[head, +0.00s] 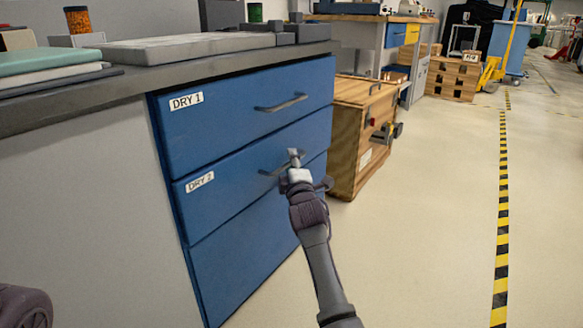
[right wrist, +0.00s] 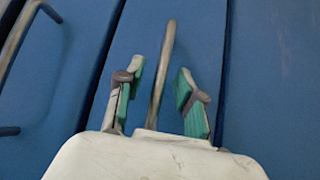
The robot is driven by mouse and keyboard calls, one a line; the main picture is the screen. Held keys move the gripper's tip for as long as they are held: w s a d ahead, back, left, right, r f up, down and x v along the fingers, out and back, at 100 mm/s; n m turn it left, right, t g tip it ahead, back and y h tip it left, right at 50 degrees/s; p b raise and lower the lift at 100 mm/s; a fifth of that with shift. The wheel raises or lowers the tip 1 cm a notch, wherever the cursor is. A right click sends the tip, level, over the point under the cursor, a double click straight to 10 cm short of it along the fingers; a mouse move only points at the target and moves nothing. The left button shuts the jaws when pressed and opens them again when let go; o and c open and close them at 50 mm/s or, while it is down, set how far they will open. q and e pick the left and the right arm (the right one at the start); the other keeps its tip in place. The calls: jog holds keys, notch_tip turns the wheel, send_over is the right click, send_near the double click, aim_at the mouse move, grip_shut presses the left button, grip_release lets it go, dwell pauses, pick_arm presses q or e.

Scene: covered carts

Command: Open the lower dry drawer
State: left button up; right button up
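The blue cabinet has a drawer labelled DRY 1 (head: 225,112) and, below it, a drawer labelled DRY 2 (head: 235,190). Both look closed. The DRY 2 bar handle (head: 268,171) is partly hidden behind my right gripper (head: 295,160). In the right wrist view, my right gripper (right wrist: 160,90) is open, with one teal-padded finger on each side of the DRY 2 handle (right wrist: 163,70). Gaps show between the bar and both pads. The DRY 1 handle (right wrist: 18,45) shows at the left of that view. My left gripper is not in view.
An unlabelled blue front (head: 240,255) lies below DRY 2. A wooden crate (head: 350,150) stands just right of the cabinet. The grey countertop (head: 130,85) above holds a flat slab and books. The floor to the right is clear, with a yellow-black stripe (head: 502,200).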

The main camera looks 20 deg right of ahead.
grip_shut()
dwell(0.3)
